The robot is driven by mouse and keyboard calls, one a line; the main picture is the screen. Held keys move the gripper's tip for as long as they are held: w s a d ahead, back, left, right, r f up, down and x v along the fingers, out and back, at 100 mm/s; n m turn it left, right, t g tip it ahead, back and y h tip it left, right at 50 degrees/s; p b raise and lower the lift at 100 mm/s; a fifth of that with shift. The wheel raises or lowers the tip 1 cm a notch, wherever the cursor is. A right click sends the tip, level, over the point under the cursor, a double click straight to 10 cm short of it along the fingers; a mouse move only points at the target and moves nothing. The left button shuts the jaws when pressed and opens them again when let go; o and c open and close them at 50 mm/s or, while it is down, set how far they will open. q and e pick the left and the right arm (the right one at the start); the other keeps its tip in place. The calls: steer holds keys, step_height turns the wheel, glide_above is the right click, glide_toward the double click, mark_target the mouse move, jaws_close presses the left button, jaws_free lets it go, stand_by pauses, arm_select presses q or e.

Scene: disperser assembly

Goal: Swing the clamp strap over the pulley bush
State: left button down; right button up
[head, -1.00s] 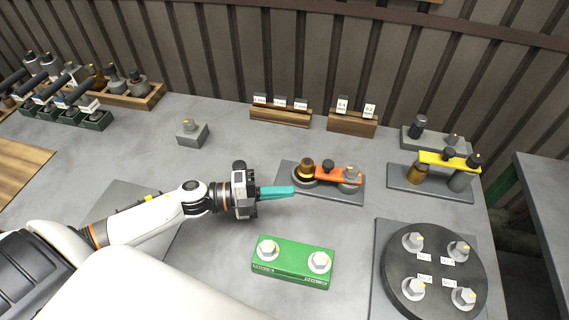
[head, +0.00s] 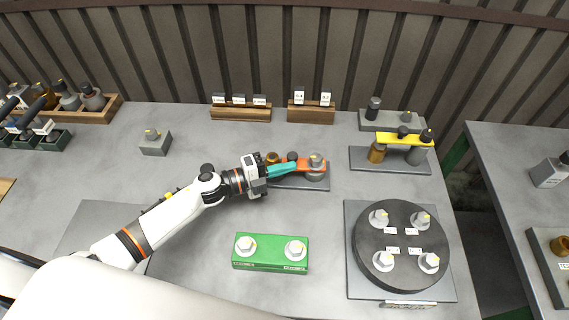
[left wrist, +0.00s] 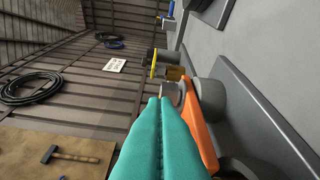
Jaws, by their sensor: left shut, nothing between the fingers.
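The orange clamp strap (head: 306,165) lies on a small fixture on a grey plate (head: 318,185). Its right end sits by a grey bolt head (head: 316,159). A black knob (head: 292,157) stands behind it. The brass pulley bush (head: 272,157) is at the fixture's left, partly hidden by my gripper. My left gripper (head: 294,168) has teal fingers, shut and empty, pointing right alongside the strap. In the left wrist view the fingertips (left wrist: 162,101) lie beside the strap (left wrist: 197,128); I cannot tell if they touch it. My right gripper is not in view.
A green block (head: 270,253) with two bolts stands in front. A dark round disc (head: 400,246) with several bolts is front right. A yellow-strapped fixture (head: 405,139) is at the right. Wooden label blocks (head: 311,114) stand behind.

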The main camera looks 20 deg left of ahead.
arm_select(q)
steer(key=shift+w, duration=0.2)
steer(key=shift+w+a+f+b, duration=0.15)
steer(key=shift+w+a+b, duration=0.25)
steer(key=shift+w+b, duration=0.15)
steer(key=shift+r, duration=0.2)
